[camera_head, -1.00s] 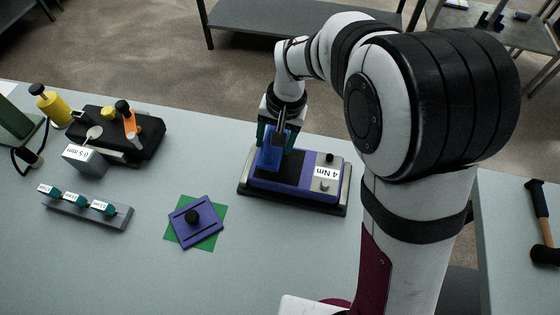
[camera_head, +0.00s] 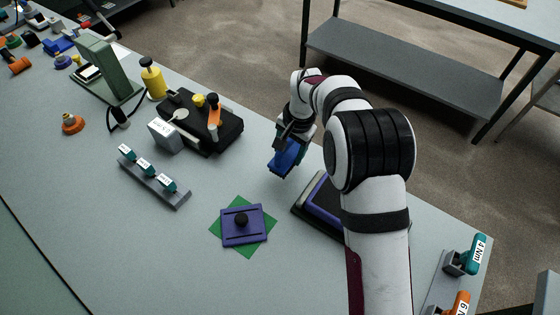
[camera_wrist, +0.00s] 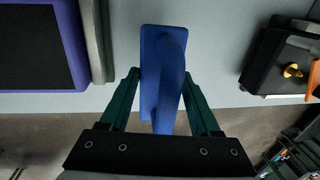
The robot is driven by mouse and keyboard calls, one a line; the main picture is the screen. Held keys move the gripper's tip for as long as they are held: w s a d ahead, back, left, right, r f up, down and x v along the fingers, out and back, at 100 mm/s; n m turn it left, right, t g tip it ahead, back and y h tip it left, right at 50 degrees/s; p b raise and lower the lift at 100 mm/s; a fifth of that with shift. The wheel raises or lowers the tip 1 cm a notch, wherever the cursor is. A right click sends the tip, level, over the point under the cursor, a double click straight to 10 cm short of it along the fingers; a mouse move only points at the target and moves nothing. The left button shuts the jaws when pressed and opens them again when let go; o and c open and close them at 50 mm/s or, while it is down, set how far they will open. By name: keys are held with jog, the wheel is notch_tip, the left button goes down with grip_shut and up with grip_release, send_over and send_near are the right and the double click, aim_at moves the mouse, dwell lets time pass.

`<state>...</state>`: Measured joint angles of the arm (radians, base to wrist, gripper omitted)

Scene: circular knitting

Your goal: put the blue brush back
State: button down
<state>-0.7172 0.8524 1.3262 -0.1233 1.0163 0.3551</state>
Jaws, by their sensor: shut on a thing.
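The blue brush (camera_head: 285,158) is held in my gripper (camera_head: 292,143), in front of the far edge of the table in the head view. In the wrist view, the brush (camera_wrist: 162,50) stands between the two teal fingers of my gripper (camera_wrist: 160,78), which are shut on its handle. The brush looks to be above the table surface; its exact height cannot be told. The purple device with a black pad (camera_head: 316,203) is to the right of the brush and partly hidden by my arm.
A black fixture (camera_head: 228,132) with yellow and orange knobs is left of the brush. A purple plate (camera_head: 243,228) with a black knob lies on a green square nearer the front. A grey rack (camera_head: 155,188) holds several teal pieces.

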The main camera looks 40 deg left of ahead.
jog(key=shift+s+a+f, duration=0.15)
jog(key=shift+a+f, duration=0.25)
jog(key=shift+a, duration=0.2)
jog(key=shift+s+a+f, duration=0.15)
jog(key=shift+a+f, duration=0.25)
jog(key=shift+a, duration=0.2)
jog(key=shift+f, duration=1.95)
jog(key=shift+c, duration=0.6)
grip_release()
jog(key=shift+f, duration=0.15)
